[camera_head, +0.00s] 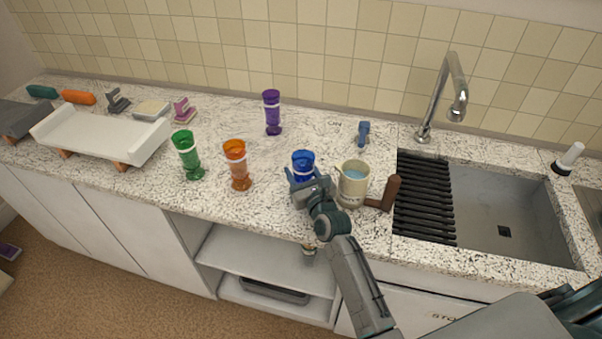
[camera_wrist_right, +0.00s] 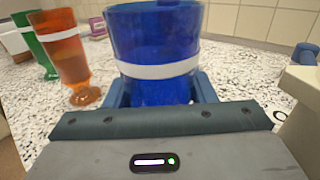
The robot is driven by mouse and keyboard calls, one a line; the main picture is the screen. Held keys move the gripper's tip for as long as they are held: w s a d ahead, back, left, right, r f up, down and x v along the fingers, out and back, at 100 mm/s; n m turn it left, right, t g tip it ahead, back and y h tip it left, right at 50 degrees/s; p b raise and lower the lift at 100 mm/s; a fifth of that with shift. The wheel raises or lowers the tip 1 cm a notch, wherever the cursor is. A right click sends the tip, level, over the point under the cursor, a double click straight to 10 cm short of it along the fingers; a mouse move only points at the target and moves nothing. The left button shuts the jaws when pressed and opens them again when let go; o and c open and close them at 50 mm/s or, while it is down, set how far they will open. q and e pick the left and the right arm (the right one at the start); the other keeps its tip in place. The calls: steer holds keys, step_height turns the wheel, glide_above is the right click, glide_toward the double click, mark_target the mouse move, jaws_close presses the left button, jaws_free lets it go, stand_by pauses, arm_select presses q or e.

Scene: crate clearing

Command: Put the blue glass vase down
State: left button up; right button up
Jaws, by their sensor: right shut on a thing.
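The blue glass vase (camera_head: 303,159), with a white band, is upright at the front of the speckled counter (camera_head: 270,207), left of a cream jug. My right gripper (camera_head: 304,179) is shut on it from the front. In the right wrist view the blue glass vase (camera_wrist_right: 155,42) stands between the two fingers of my right gripper (camera_wrist_right: 155,92). Its foot is hidden behind the gripper, so I cannot tell whether it touches the counter. My left gripper is not in view.
The jug (camera_head: 353,186) stands close on the right, near the sink (camera_head: 500,215). Orange (camera_head: 236,163), green (camera_head: 187,153) and purple (camera_head: 272,110) vases stand left and behind. A blue object (camera_head: 363,133) lies behind the jug. Counter between the orange and blue vases is bare.

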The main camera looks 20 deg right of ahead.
steer(key=o, duration=1.2)
steer(key=shift+f, duration=0.15)
steer(key=shift+r, duration=0.2)
steer(key=shift+s+f, duration=0.1)
steer(key=shift+s, duration=0.25)
steer(key=s, duration=0.7)
steer(key=s+b, duration=0.1)
steer(key=s, duration=0.3)
steer(key=shift+s+d, duration=0.2)
steer(key=shift+d, duration=0.2)
